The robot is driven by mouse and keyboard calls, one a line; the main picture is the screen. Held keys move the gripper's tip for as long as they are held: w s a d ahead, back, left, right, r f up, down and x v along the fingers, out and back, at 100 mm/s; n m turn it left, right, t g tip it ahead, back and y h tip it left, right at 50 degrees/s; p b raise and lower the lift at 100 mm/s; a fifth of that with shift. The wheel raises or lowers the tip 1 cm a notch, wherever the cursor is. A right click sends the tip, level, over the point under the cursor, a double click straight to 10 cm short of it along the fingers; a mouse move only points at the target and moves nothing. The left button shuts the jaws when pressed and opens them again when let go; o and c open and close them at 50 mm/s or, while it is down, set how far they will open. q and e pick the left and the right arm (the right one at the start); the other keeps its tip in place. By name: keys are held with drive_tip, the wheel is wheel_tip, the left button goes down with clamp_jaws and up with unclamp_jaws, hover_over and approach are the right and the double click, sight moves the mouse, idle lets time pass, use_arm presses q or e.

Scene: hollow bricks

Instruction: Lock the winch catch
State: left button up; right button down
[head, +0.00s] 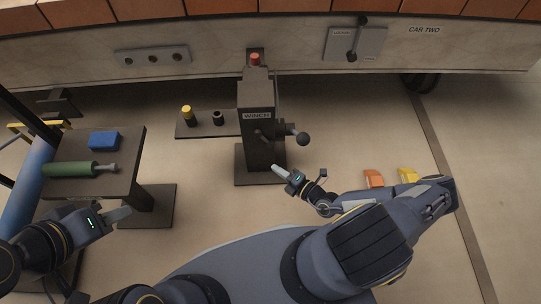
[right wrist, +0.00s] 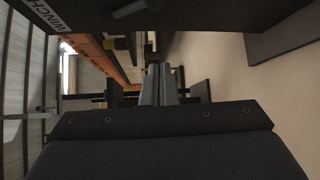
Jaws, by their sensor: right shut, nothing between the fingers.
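The winch (head: 257,145) is a dark post with a WINCH label, standing on a dark base plate. A short dark lever (head: 262,135) sits on its front face; I cannot tell whether this is the catch. A crank with a round knob (head: 302,138) sticks out on its right side. My right gripper (head: 277,171) is shut and empty, low in front of the post and below the lever, apart from it. In the right wrist view its fingers (right wrist: 158,85) are together, and a dark bar (right wrist: 138,8) shows above them. My left gripper (head: 120,213) is by the side table; its finger gap is hidden.
A side table (head: 130,165) at left holds a blue block (head: 104,140) and a green cylinder (head: 70,169). Orange (head: 373,178) and yellow (head: 407,174) blocks lie on the floor at right.

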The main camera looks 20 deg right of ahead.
sight(264, 139)
drive_tip(key=b+x, duration=0.3)
drive_tip(key=x, duration=0.7)
drive_tip(key=d, duration=0.1)
drive_tip(key=d+b, duration=0.2)
drive_tip(key=d, duration=0.1)
drive_tip(key=shift+w+r, duration=0.25)
drive_tip(key=shift+r, duration=0.05)
drive_tip(key=shift+d+r, duration=0.1)
